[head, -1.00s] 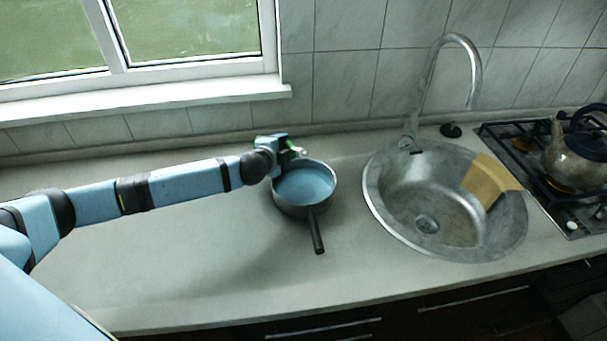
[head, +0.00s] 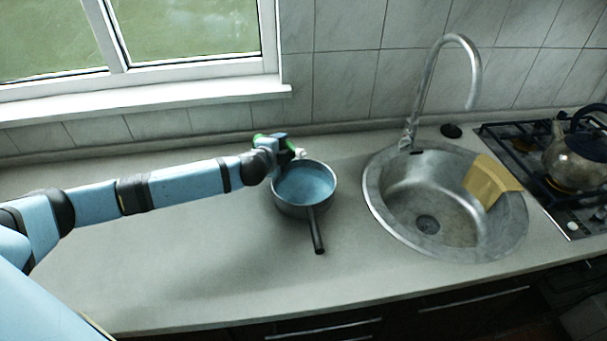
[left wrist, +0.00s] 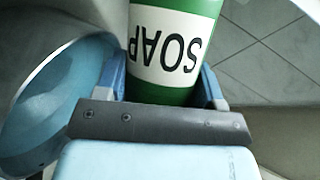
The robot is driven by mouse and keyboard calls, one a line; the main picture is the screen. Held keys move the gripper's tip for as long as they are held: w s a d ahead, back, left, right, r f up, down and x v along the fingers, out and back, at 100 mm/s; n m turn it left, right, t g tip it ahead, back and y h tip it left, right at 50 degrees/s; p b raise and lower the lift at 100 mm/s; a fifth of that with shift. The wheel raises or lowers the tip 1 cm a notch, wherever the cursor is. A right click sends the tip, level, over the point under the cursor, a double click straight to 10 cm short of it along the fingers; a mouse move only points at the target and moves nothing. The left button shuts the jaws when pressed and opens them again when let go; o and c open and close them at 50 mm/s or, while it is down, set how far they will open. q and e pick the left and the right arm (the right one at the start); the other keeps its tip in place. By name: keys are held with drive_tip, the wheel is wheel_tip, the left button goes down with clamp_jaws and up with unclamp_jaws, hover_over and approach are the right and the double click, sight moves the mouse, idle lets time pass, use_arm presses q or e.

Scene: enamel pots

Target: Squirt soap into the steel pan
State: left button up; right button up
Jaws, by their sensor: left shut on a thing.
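The steel pan (head: 306,207) stands on the counter left of the sink, with its dark handle pointing toward the front edge. Its inside looks light blue, and part of it shows at the left of the left wrist view (left wrist: 62,92). My left gripper (head: 283,150) is at the pan's back left rim, shut on a green soap bottle (left wrist: 172,42) with a white SOAP label. In the head view the bottle is mostly hidden by the gripper, and its small white tip (head: 301,154) is by the pan's rim. I cannot tell its exact tilt. My right gripper is not in view.
A round steel sink (head: 440,240) with a tall tap (head: 432,85) lies to the right, with a yellow cloth (head: 491,181) over its edge. A kettle (head: 575,158) stands on the stove at far right. The counter (head: 180,260) in front is clear.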

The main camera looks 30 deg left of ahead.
use_arm(q)
drive_tip(key=shift+w+a+m+y, duration=0.1)
drive_tip(key=shift+a+m+y, duration=0.2)
drive_tip(key=shift+a+m, duration=0.1)
idle(2.0)
drive_tip(key=shift+m+t+y, duration=0.3)
idle(2.5)
